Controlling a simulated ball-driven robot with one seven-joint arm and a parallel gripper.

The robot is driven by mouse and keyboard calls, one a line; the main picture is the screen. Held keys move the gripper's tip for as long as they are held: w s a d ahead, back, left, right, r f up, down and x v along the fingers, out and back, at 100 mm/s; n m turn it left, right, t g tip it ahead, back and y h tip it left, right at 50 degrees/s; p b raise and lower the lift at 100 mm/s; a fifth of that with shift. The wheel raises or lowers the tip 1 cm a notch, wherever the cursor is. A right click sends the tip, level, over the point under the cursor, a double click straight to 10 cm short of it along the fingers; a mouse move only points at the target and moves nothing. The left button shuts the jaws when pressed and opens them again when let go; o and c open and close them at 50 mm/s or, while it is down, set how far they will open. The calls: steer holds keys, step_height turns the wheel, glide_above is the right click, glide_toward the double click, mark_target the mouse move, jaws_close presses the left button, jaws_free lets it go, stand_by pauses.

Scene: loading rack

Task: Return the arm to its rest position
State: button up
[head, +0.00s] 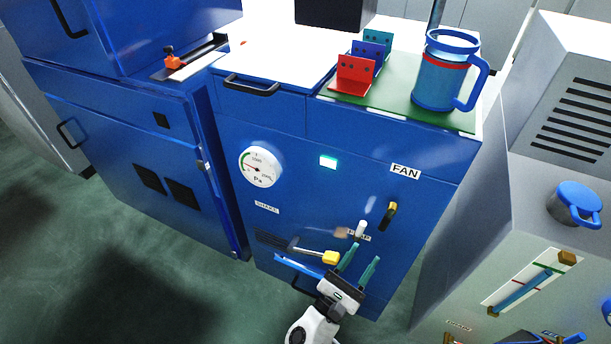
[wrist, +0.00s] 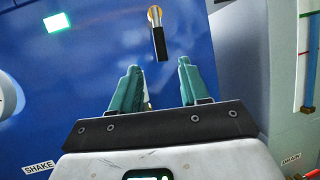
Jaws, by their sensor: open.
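My gripper (head: 358,262) is in front of the lower part of the blue cabinet in the head view. Its two teal fingers stand apart with nothing between them; they also show in the wrist view (wrist: 160,85). My white arm comes up from the bottom edge of the head view. A lever with a yellow end (head: 330,257) is just left of my fingers in the head view. A white-tipped knob (head: 361,228) is just above the fingers, by a partly hidden label. In the wrist view a dark-handled switch (wrist: 158,38) is beyond the fingers.
The blue cabinet (head: 290,135) carries a round gauge (head: 260,167), a lit indicator (head: 328,162) and a FAN label (head: 405,171). A blue jug (head: 437,85) and colored brackets (head: 355,75) stand on top. A grey unit (head: 560,130) stands at right. Green floor shows between them.

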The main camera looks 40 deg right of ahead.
steer(key=s+d+f+m+g+y, duration=0.4)
steer(key=s+d+m+g+y, duration=0.15)
steer(key=s+m+y, duration=0.6)
steer(key=w+a+m+t+y, duration=0.2)
steer(key=a+m+t+y, duration=0.1)
steer(key=a+m+y, duration=0.4)
steer(key=a+y, duration=0.3)
steer(key=a, duration=0.3)
steer(key=shift+w+a+r+t, duration=0.15)
steer(key=shift+w+r+t, duration=0.1)
steer(key=shift+r+t, duration=0.1)
